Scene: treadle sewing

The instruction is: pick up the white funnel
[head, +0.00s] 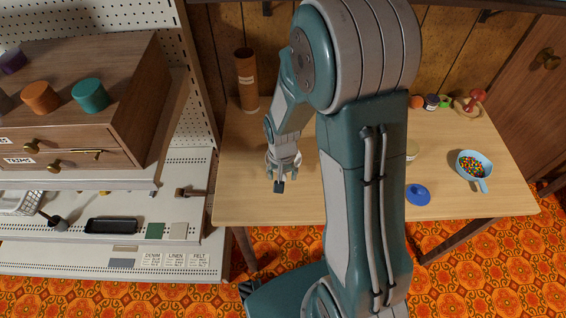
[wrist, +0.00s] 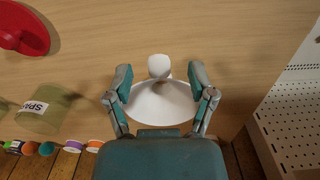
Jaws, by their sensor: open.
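The white funnel (wrist: 160,103) is in the middle of the wrist view, its wide cone towards my gripper and its narrow spout pointing away. My gripper (wrist: 159,80) is open, with one finger on each side of the funnel. The fingers overlap the cone's edges in the picture; I cannot tell whether they touch it. In the head view my gripper (head: 279,182) is low over the left part of the wooden table. There the funnel cannot be clearly told apart from my gripper.
A red knobbed object (wrist: 24,28) and a labelled translucent jar (wrist: 53,108) lie beyond the left finger. White shelving (head: 180,213) borders the table's left.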

